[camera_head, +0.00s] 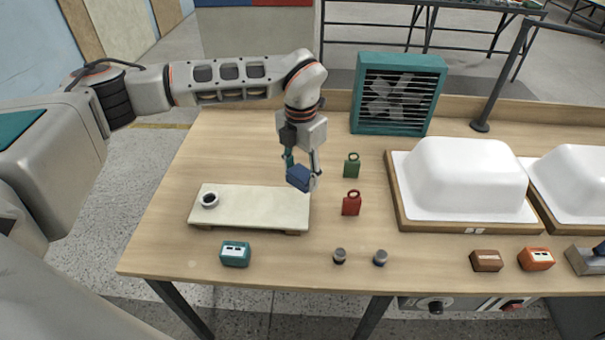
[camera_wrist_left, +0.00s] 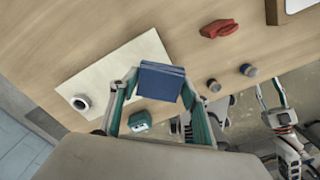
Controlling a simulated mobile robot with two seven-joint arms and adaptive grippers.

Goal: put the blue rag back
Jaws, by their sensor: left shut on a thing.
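The blue rag (camera_head: 299,178) is a folded dark blue block. My left gripper (camera_head: 301,172) is shut on it and holds it near the back right corner of the pale board (camera_head: 255,207). In the left wrist view the rag (camera_wrist_left: 160,81) sits between the two fingers and covers part of the board's edge (camera_wrist_left: 120,65). Whether the rag touches the board or the table I cannot tell. My right gripper (camera_wrist_left: 270,95) shows small at the right of the left wrist view, its fingers apart; it is outside the head view.
Two small knobs (camera_head: 340,256) and a teal box (camera_head: 235,254) are in front. White shells (camera_head: 466,175) lie right; a teal fan (camera_head: 398,93) stands behind.

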